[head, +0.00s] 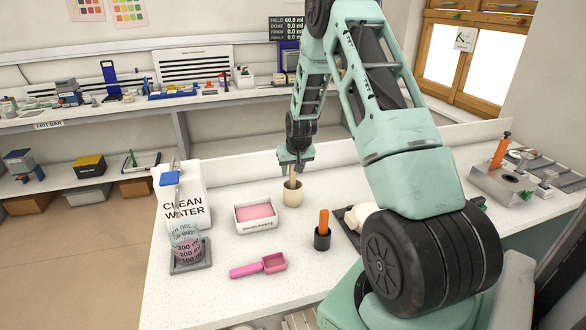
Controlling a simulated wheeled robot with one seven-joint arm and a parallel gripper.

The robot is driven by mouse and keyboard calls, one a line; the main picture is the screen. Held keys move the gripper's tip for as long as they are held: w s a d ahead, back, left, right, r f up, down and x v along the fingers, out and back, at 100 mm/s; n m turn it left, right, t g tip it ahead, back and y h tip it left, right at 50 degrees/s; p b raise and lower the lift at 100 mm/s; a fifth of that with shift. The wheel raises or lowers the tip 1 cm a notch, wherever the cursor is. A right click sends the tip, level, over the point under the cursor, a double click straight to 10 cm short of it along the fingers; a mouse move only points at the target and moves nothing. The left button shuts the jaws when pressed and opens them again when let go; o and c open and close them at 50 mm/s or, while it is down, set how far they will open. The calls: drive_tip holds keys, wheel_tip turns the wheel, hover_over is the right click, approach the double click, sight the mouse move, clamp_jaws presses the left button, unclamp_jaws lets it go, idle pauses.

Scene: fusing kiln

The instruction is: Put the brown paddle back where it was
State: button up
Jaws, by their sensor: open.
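A brown paddle (293,178) stands in a cream pot (292,196) on the white worktop, only its upper part showing. My gripper (295,170) is open, right above the pot, with its fingers pointing down at the paddle's top end. Whether the fingers touch the paddle or stand around it, I cannot tell at this size. The paddle's lower end is hidden inside the pot.
Left of the pot are a tray of pink paste (256,226), a pink scoop (259,266), a measuring beaker (187,246) and a clean-water container (183,203). An orange-handled tool (323,222) stands in a black holder (322,240). The front worktop is partly clear.

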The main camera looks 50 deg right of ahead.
drive_tip(key=b+v, duration=0.3)
drive_tip(key=v, duration=0.9)
drive_tip(key=s+a+r+n+y, duration=0.1)
drive_tip(key=a+n, duration=0.1)
drive_tip(key=a, duration=0.9)
drive_tip(key=s+a+r+n+g+y, duration=0.1)
drive_tip(key=s+a+n, duration=0.15)
drive_tip(key=a, duration=0.85)
drive_tip(key=s+a+r+n+y, duration=0.1)
drive_tip(key=a+n, duration=0.2)
drive_tip(key=a, duration=0.8)
drive_tip(key=s+a+f+n+g, duration=0.1)
drive_tip(key=s+a+n, duration=0.2)
drive_tip(key=s+a, duration=0.3)
drive_tip(key=s+a+f+n+g+b, duration=0.1)
drive_tip(key=s+a, duration=0.6)
drive_tip(key=s, duration=0.9)
drive_tip(key=shift+a+f+n+g+b, duration=0.15)
drive_tip(key=shift+a+n+g+b, duration=0.25)
drive_tip(key=shift+n, duration=0.95)
drive_tip(key=shift+d, duration=0.15)
